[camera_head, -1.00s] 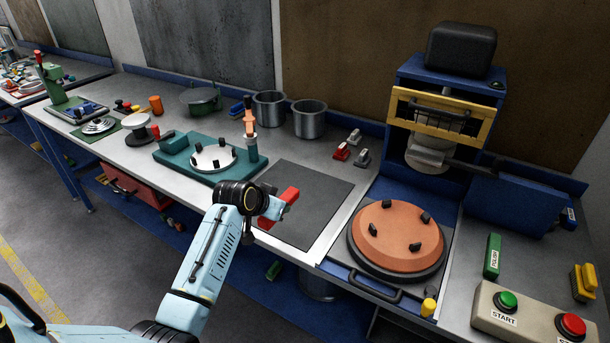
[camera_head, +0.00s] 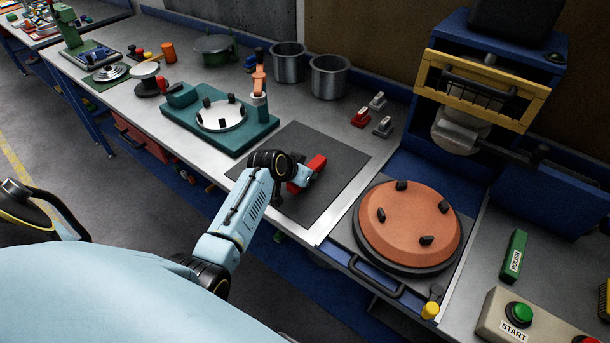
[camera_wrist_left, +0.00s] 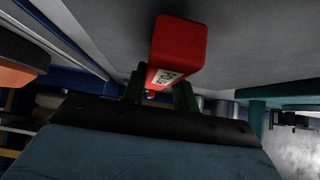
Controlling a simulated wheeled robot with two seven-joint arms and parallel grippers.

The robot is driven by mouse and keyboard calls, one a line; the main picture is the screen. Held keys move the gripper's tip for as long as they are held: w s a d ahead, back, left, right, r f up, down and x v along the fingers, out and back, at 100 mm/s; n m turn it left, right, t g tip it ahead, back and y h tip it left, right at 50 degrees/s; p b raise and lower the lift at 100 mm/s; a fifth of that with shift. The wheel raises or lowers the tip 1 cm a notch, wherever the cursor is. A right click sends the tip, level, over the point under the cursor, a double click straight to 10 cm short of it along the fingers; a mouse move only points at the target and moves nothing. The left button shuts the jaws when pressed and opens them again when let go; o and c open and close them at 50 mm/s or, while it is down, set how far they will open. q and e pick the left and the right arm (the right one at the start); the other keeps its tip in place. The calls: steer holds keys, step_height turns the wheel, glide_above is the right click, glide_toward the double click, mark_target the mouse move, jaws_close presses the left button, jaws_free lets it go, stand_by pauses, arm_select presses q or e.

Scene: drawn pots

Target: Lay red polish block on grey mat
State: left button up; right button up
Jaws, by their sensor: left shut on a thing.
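The red polish block (camera_head: 316,163) is held in my left gripper (camera_head: 299,178), over the middle of the grey mat (camera_head: 335,150) in the head view. In the left wrist view the red block (camera_wrist_left: 180,48) sits between the dark fingers of the left gripper (camera_wrist_left: 160,92), with its white label partly showing. The gripper is shut on it. I cannot tell whether the block touches the mat. My left forearm and wrist hide part of the mat's left side. My right gripper is not in view.
A teal fixture (camera_head: 225,125) with a silver disc stands left of the mat. An orange round plate (camera_head: 408,226) lies to its right. Small red and grey blocks (camera_head: 361,117) and two metal pots (camera_head: 329,77) stand behind. A green polish block (camera_head: 514,255) lies far right.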

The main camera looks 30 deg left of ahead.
arm_select(q)
steer(key=shift+w+f, duration=0.1)
steer(key=shift+f, duration=0.65)
steer(key=shift+f, duration=0.2)
steer(key=o, duration=1.1)
steer(key=shift+r, duration=0.15)
steer(key=shift+s+r, duration=0.4)
steer(key=shift+s, duration=0.05)
steer(key=p+v, duration=0.1)
steer(key=v, duration=1)
steer(key=shift+p, duration=0.3)
steer(key=shift+w, duration=0.1)
